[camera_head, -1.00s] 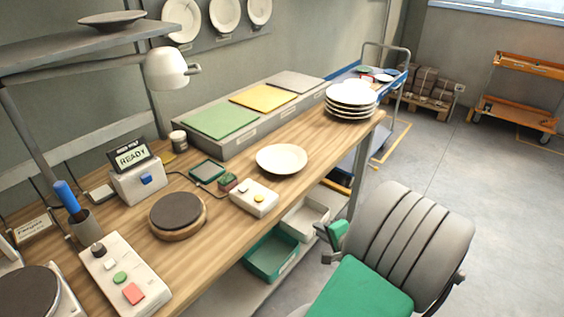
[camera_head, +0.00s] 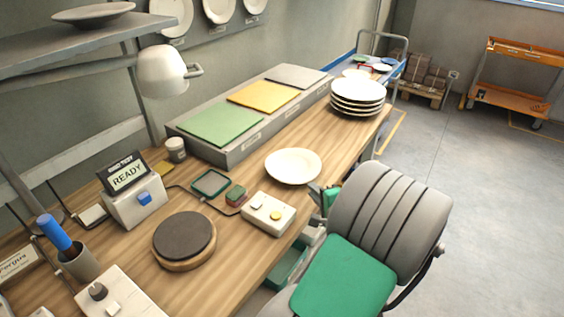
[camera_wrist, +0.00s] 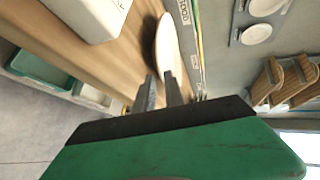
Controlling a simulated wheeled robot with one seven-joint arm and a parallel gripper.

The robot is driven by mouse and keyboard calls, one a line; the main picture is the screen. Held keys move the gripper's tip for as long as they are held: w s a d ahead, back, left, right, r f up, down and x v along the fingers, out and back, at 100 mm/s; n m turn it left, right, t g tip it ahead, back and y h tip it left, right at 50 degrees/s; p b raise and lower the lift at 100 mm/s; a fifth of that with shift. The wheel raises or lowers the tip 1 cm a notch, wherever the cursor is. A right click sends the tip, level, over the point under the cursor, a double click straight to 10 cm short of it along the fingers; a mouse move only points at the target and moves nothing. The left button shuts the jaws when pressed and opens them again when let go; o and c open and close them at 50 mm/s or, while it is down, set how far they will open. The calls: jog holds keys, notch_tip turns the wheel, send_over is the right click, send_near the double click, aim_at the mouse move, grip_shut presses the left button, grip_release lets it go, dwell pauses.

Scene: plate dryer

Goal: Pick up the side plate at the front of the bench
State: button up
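The side plate (camera_head: 293,166) is a single white round plate lying flat near the front edge of the wooden bench (camera_head: 236,262). In the wrist view the plate (camera_wrist: 167,42) shows nearly edge-on, just beyond my fingertips. My gripper (camera_head: 315,188) is at the plate's near right side in the head view, low by the bench edge. In the wrist view the two dark fingers of my gripper (camera_wrist: 159,77) stand apart with a gap between them. They look empty; whether the rim reaches between the tips is hard to tell.
A white button box (camera_head: 268,213) stands left of the plate, close to its near side. A stack of white plates (camera_head: 357,93) stands at the bench's far end. Behind are green (camera_head: 220,124) and yellow (camera_head: 263,94) pads on a raised grey block.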

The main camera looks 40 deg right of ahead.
aim_at(303, 183)
jog(key=x, duration=0.5)
jog(key=p+x, duration=0.1)
jog(key=x, duration=0.1)
jog(key=shift+w+a+f, duration=0.15)
jog(key=shift+w+f, duration=0.05)
jog(key=shift+w, duration=0.2)
jog(key=shift+c, duration=0.3)
grip_shut()
jog(key=shift+s, duration=0.1)
dwell(0.3)
jog(key=shift+r, duration=0.15)
